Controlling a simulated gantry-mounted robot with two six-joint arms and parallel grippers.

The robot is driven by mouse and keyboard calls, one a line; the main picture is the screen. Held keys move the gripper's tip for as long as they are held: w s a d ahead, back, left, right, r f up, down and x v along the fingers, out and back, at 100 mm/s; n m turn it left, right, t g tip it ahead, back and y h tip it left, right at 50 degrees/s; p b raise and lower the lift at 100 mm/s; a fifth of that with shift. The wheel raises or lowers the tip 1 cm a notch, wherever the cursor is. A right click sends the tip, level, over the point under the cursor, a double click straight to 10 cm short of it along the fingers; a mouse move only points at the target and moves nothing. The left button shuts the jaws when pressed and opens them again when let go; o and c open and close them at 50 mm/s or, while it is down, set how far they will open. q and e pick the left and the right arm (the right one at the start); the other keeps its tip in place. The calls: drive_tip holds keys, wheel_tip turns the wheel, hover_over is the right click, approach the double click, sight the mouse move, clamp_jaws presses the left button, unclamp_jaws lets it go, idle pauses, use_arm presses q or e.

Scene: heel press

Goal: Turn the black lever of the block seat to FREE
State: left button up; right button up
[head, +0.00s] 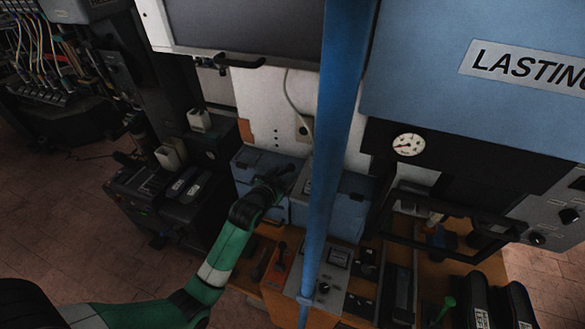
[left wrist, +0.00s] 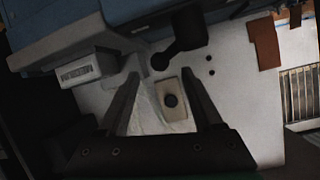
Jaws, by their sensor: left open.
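In the left wrist view a black lever (left wrist: 182,42) with a rounded end stands in front of the pale wall, beside the blue housing (left wrist: 140,14). My left gripper (left wrist: 163,84) is open, its two fingers apart with nothing held between them. The lever is beyond the fingertips, and I see no contact. In the head view my left gripper (head: 277,180) is at the blue boxes (head: 256,160) below the pale panel. There the lever cannot be told apart from the dark gripper. The lettering on a white label block (left wrist: 90,72) is too small to read. My right gripper is out of view.
A blue post (head: 333,140) stands just right of the gripper. An orange console (head: 270,290) with small levers lies below. A gauge (head: 408,144) and black frame (head: 440,246) are at right.

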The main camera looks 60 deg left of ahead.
sight(290, 169)
use_arm(q)
drive_tip(key=x, duration=0.7)
drive_tip(key=shift+b, duration=0.3)
drive_tip(key=shift+c, duration=0.3)
clamp_jaws()
idle(0.7)
